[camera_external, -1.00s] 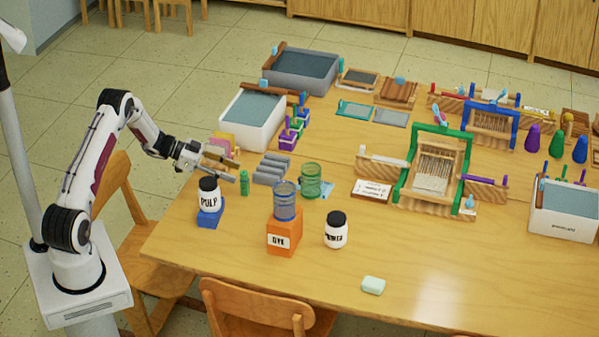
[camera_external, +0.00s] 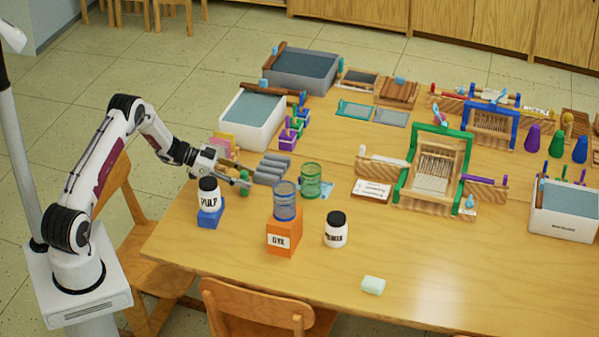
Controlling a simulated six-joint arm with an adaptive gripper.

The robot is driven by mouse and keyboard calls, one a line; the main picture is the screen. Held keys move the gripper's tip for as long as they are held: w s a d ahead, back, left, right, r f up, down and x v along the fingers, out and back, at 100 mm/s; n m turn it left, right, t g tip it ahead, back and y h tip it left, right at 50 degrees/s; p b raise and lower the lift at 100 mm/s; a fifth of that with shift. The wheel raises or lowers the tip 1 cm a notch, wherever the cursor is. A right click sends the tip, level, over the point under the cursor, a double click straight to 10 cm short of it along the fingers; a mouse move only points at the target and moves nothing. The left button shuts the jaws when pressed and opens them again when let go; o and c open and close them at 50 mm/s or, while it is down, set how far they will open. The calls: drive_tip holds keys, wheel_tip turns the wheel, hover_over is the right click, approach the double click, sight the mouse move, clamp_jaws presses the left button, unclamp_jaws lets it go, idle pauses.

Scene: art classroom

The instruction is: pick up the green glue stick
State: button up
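The green glue stick (camera_external: 245,181) is a small upright green cylinder near the left edge of the table, behind and right of the white PULP jar. Only part of it shows, since my gripper (camera_external: 240,179) is low over the table and right at it. The gripper's fingers overlap the stick in this view and hide much of it. I cannot tell whether the fingers are closed on the stick or only around it.
The white PULP jar (camera_external: 208,191) on a blue block (camera_external: 210,216) stands close in front of my gripper. Grey rolls (camera_external: 271,168) lie just right of it. A blue mesh cup (camera_external: 285,201) sits on an orange DYE box (camera_external: 284,238). The table's front right is mostly clear.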

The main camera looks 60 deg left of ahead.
drive_tip(key=shift+c, duration=0.5)
clamp_jaws()
drive_tip(key=shift+r, duration=0.1)
drive_tip(key=shift+r, duration=4.9)
